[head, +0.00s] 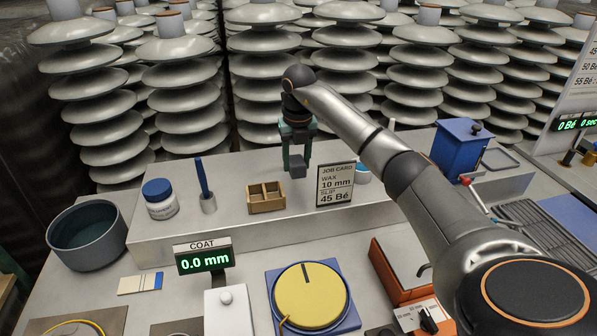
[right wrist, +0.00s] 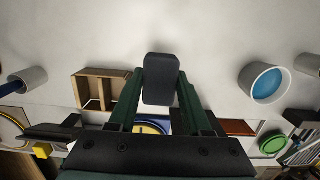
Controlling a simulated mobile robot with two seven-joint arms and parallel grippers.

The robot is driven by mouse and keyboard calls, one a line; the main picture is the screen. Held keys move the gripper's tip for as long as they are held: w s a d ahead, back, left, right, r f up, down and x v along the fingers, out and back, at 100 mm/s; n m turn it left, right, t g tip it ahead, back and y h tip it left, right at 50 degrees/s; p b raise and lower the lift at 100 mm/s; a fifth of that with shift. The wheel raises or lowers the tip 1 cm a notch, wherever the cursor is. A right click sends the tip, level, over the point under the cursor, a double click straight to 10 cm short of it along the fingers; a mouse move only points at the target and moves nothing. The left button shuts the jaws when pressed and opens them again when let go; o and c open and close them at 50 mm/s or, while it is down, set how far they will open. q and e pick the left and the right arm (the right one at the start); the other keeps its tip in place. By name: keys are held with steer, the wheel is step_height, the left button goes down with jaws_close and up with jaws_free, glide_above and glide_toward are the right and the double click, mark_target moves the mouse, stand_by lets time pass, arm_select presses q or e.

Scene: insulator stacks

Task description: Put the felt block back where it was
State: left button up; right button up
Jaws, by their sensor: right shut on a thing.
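The felt block (head: 297,166) is a small dark grey block. My right gripper (head: 297,150) is shut on it and points down above the raised grey shelf, behind the job card. In the right wrist view the block (right wrist: 160,78) sits between the two green fingers, with bare shelf surface beyond it. I cannot tell whether the block touches the shelf. My left gripper is not in view.
A wooden divided box (head: 266,197) is left of the block; the job card (head: 336,184) stands to the right. A blue-filled cup (right wrist: 266,83), a blue-lidded jar (head: 160,199) and a blue brush (head: 203,178) in a holder also stand on the shelf (head: 235,227). Insulator stacks (head: 183,100) line the back.

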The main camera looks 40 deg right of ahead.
mark_target(298, 172)
steer(key=shift+w+d+f, duration=0.25)
steer(key=shift+d+f, duration=0.3)
steer(key=shift+f, duration=1.65)
steer(key=o, duration=1.2)
steer(key=shift+f, duration=0.1)
steer(key=r, duration=0.4)
steer(key=s+r, duration=0.1)
steer(key=r, duration=0.7)
steer(key=shift+s+a, duration=0.15)
steer(key=shift+a, duration=0.2)
